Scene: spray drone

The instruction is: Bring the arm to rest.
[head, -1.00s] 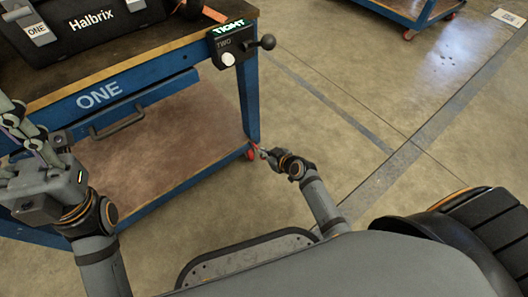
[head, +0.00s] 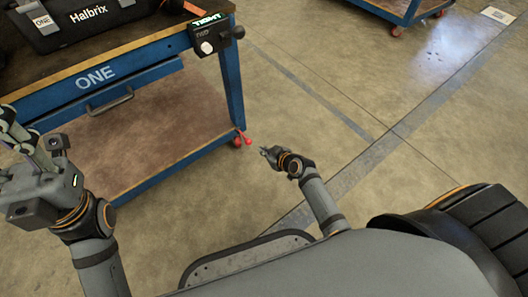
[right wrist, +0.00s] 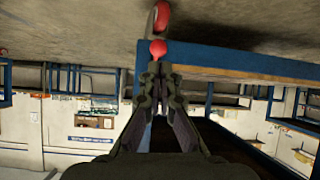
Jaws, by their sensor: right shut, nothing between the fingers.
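My right arm reaches out low over the floor beside the blue workbench cart marked ONE (head: 160,68). Its gripper (head: 264,151) is shut and empty, a little right of the red part (head: 243,140) at the foot of the cart's near right leg, with a gap between. In the right wrist view the closed fingers (right wrist: 158,72) point toward a red rounded knob (right wrist: 158,48), which shows just past the tips. My left gripper (head: 20,135) is raised at the left edge in front of the cart; whether its fingers are open is unclear.
A black Halbrix case (head: 75,18) stands on the cart top. A control box (head: 210,33) with a lit TIGHT sign and a knobbed lever is on the cart's corner. Another blue cart (head: 405,12) stands far back. The floor (head: 330,120) right of the cart is clear.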

